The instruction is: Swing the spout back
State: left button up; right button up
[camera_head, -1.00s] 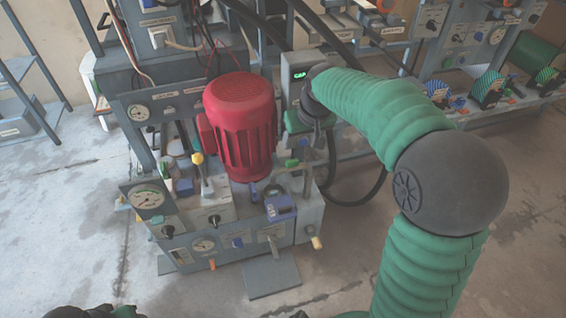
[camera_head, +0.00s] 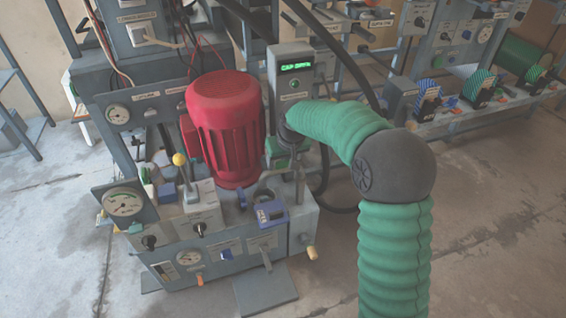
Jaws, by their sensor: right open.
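My right arm comes in from the right. Its gripper (camera_head: 286,158) is open and points down just right of the red motor (camera_head: 226,125), over the right rear of the grey press unit. The forearm and wrist partly hide the gripper and what lies beneath it. I cannot make out a clear spout; a thin upright post (camera_head: 300,188) stands below the wrist. I cannot tell whether the gripper touches anything. My left gripper is out of view.
A box with a green lit display (camera_head: 296,67) stands behind the wrist. A yellow-knobbed lever (camera_head: 180,160), a blue block (camera_head: 270,212) and a dial gauge (camera_head: 123,203) crowd the unit. A dark hose loops behind it. Floor is open at the right.

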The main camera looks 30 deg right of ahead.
grip_shut()
dwell(0.3)
jog(key=shift+r, duration=0.1)
jog(key=shift+s+r+p, duration=0.15)
jog(key=shift+s+p, duration=0.05)
jog(key=shift+p, duration=0.55)
jog(key=s+d+n+g+y+p, duration=0.3)
jog(key=s+d+n+y+p, duration=0.2)
jog(key=n+p, duration=1.2)
jog(key=shift+s+d+f+n+p, duration=0.3)
jog(key=shift+s+p, duration=0.65)
jog(key=shift+p, duration=1.75)
jog(key=shift+r, duration=0.1)
grip_release()
